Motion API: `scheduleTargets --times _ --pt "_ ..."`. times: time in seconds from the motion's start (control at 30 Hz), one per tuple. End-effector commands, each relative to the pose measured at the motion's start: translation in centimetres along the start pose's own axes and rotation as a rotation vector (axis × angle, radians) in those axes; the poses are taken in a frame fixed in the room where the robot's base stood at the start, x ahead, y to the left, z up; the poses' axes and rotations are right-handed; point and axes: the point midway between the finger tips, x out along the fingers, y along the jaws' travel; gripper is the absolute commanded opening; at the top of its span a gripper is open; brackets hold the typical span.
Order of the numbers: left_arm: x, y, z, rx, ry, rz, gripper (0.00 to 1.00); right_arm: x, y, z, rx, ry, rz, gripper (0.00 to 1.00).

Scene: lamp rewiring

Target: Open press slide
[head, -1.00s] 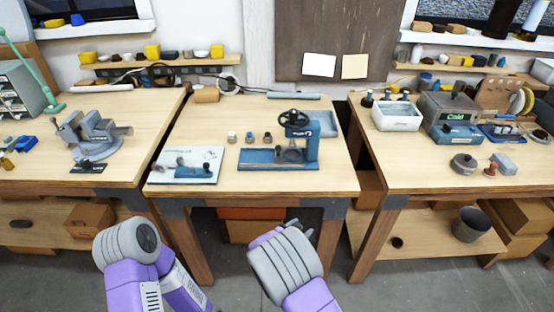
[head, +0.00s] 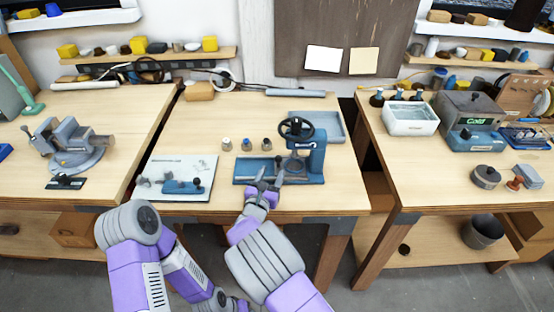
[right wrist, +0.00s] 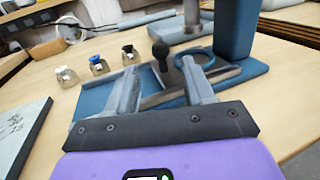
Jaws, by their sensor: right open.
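The blue press (head: 318,152) stands on the middle bench with a black handwheel (head: 296,128) on top and a long flat base. In the right wrist view the press column (right wrist: 237,28) rises at the upper right. A dark round knob (right wrist: 160,50) on a stem stands at the press slide, beside a blue ring (right wrist: 196,58). My right gripper (head: 264,180) is at the front edge of the press base, jaws apart and empty. In the right wrist view its fingers (right wrist: 163,84) lie either side of the knob's line; contact cannot be told. My left arm shows, but its gripper does not.
Several small capped jars (head: 246,144) stand behind the press base. A white board with blue parts (head: 205,166) lies left of it. A grey-blue tray (head: 328,120) is behind the press. Bare wood lies at the bench's front right.

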Motion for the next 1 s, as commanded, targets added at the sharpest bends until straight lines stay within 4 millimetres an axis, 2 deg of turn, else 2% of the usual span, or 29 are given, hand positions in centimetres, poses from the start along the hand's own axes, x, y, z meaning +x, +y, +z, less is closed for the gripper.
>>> scheduleTargets --times 0.1,0.3,0.5,0.7,0.77,1.0 --pt "0.4 -0.2 0.0 0.0 0.0 0.0 0.43 2.1 -0.1 -0.1 -0.001 -0.002 -0.003 0.53" --pt "0.8 -0.3 -0.1 0.0 0.001 0.0 0.43 4.9 -0.1 -0.1 -0.001 0.0 -0.002 0.53" --pt "0.9 -0.3 -0.1 0.0 0.001 0.0 0.43 5.9 -0.1 -0.1 -0.001 0.0 0.0 0.53" --pt "0.9 -0.3 -0.1 0.0 0.001 0.0 0.43 6.0 -0.1 0.0 -0.002 0.0 0.0 0.53" --pt "0.9 -0.3 -0.1 0.0 0.001 0.0 0.43 6.0 -0.1 0.0 -0.002 0.0 0.0 0.47" --pt "0.9 -0.3 -0.1 0.0 0.001 0.0 0.43 5.9 -0.1 0.0 -0.002 0.0 0.0 0.1"
